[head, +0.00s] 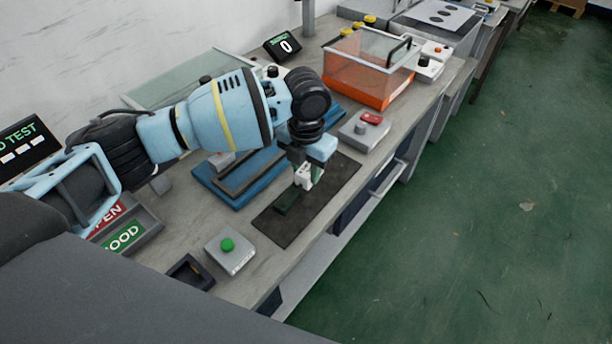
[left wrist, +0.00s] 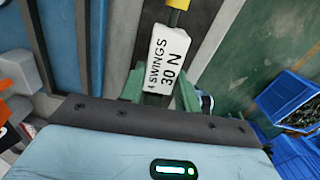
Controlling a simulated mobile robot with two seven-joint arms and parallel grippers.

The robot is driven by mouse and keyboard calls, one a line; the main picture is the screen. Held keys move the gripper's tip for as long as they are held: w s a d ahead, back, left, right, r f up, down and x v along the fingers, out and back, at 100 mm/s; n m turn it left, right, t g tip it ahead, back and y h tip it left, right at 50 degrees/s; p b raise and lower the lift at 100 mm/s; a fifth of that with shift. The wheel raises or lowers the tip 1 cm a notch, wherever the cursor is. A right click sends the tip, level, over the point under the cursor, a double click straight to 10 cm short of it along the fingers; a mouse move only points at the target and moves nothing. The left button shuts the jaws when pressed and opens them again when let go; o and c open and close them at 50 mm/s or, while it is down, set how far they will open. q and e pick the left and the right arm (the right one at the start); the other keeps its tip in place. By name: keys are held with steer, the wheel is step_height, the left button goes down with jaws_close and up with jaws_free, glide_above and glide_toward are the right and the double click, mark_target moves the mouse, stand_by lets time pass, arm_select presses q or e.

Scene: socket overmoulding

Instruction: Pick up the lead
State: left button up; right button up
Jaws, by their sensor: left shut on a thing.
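My left gripper (head: 303,172) is over the dark mat (head: 335,192) at the bench's front. It is shut, with a white piece (left wrist: 166,58) between its green fingers in the left wrist view. The piece is lettered "SWINGS 30 N", and a short black neck and yellow end (left wrist: 178,4) show beyond it. This looks to be part of the lead; the rest of the lead is hidden or too small to tell. A dark green block-like part (head: 288,201) shows just below the gripper at the mat. My right gripper is not in view.
A blue fixture (head: 210,184) lies left of the mat. A grey box with a green button (head: 228,245) and a box with a red switch (head: 371,118) stand near it. An orange clear-lidded case (head: 375,85) stands farther back. Blue crates (left wrist: 288,105) show beyond the bench.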

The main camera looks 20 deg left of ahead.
arm_select(q)
steer(key=s+d+r, duration=0.1)
steer(key=s+d, duration=0.9)
steer(key=d, duration=0.2)
steer(key=shift+s, duration=0.2)
steer(key=shift+r, duration=0.1)
